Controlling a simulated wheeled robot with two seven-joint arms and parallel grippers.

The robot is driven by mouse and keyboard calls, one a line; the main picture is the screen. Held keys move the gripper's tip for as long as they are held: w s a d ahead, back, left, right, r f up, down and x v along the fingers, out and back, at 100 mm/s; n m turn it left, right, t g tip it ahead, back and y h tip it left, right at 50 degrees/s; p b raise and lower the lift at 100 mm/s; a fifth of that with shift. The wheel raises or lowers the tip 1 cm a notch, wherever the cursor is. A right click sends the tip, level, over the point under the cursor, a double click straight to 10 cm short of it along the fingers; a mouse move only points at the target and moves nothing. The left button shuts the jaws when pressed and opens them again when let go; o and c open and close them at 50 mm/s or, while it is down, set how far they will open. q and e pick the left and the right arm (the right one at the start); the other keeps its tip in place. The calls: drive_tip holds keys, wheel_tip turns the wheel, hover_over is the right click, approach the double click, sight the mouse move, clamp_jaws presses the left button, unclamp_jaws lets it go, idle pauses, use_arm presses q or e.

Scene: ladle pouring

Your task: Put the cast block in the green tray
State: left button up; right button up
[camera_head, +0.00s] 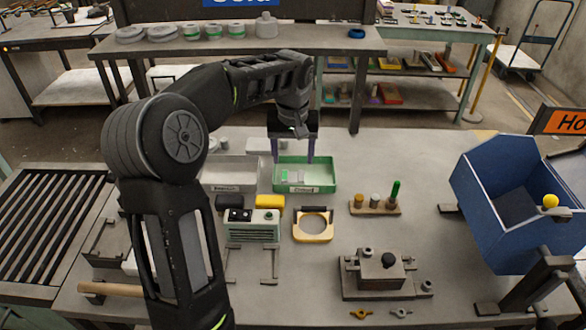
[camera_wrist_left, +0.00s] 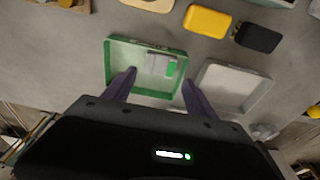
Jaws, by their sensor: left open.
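The green tray (camera_head: 333,176) stands at the back middle of the table. It also shows in the wrist view (camera_wrist_left: 109,50). A light grey block with a green part, which looks like the cast block (camera_wrist_left: 158,64), lies inside the tray; in the head view the block (camera_head: 298,177) is small and partly blurred. My left gripper (camera_head: 292,159) is over the tray, its purple fingers apart and pointing down. In the wrist view the open fingers (camera_wrist_left: 158,77) have the block between and beyond their tips, with nothing visibly gripped. My right gripper is not in view.
A grey tray (camera_head: 258,174) stands left of the green tray. Yellow (camera_head: 270,202) and black (camera_head: 229,203) blocks lie in front. A peg stand (camera_head: 375,208), a fixture (camera_head: 380,272) and a blue bin (camera_head: 470,190) stand to the right. A raised shelf (camera_head: 240,45) runs behind.

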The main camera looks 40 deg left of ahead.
use_arm(q)
drive_tip(key=shift+s+d+r, duration=0.1)
drive_tip(key=shift+s+r, duration=0.05)
drive_tip(key=shift+r, duration=0.8)
drive_tip(key=shift+s+d+r, duration=0.1)
drive_tip(key=shift+s+r, duration=0.05)
drive_tip(key=shift+r, duration=0.75)
drive_tip(key=shift+f, duration=0.1)
